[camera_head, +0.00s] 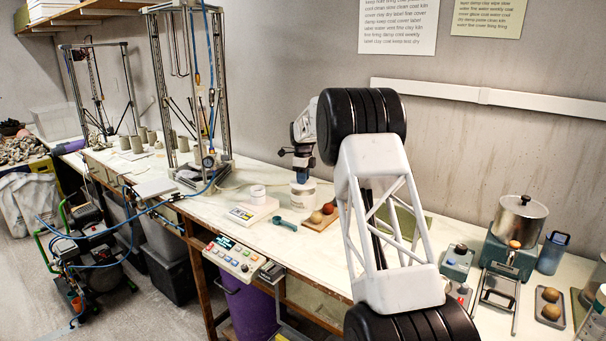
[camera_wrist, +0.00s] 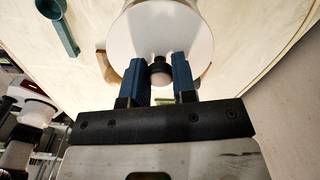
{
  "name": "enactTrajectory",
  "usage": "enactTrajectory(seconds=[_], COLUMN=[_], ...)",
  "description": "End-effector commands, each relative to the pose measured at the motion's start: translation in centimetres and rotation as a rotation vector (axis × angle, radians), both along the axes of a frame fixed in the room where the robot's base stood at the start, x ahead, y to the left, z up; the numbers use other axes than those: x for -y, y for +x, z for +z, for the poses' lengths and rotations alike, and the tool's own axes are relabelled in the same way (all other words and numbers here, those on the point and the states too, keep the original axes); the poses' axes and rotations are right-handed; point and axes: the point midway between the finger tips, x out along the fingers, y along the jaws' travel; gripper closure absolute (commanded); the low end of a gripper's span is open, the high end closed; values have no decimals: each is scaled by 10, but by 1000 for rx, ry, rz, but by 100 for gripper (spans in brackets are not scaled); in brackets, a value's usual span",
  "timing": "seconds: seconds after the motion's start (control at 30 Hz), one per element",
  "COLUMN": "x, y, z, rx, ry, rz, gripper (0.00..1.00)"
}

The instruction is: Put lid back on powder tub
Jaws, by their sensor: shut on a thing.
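The white powder tub (camera_head: 303,198) stands on the bench, directly beneath my gripper (camera_head: 302,176). In the wrist view, the round white lid (camera_wrist: 185,35) lies in front of my gripper (camera_wrist: 160,80). The blue fingers are closed on the lid's small dark knob (camera_wrist: 160,72). The lid hides the tub in the wrist view. In the head view the lid is at or very near the tub's rim, and I cannot tell whether it is seated or just above it.
A scale (camera_head: 249,213) with a white cup (camera_head: 257,192) stands to the left. A teal scoop (camera_head: 285,224) lies in front, also visible in the wrist view (camera_wrist: 62,30). A wooden board (camera_head: 318,226) with clay balls is close at right. The wall is behind.

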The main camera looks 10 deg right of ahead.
Motion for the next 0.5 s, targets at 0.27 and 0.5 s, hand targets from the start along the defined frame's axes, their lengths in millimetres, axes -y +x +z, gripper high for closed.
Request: enactTrajectory(seconds=[0.27, 0.5], x=[0, 0], y=[0, 0], z=[-17, -23], rx=[-1, 0], ry=[0, 0], rz=[0, 0], gripper=[96, 96])
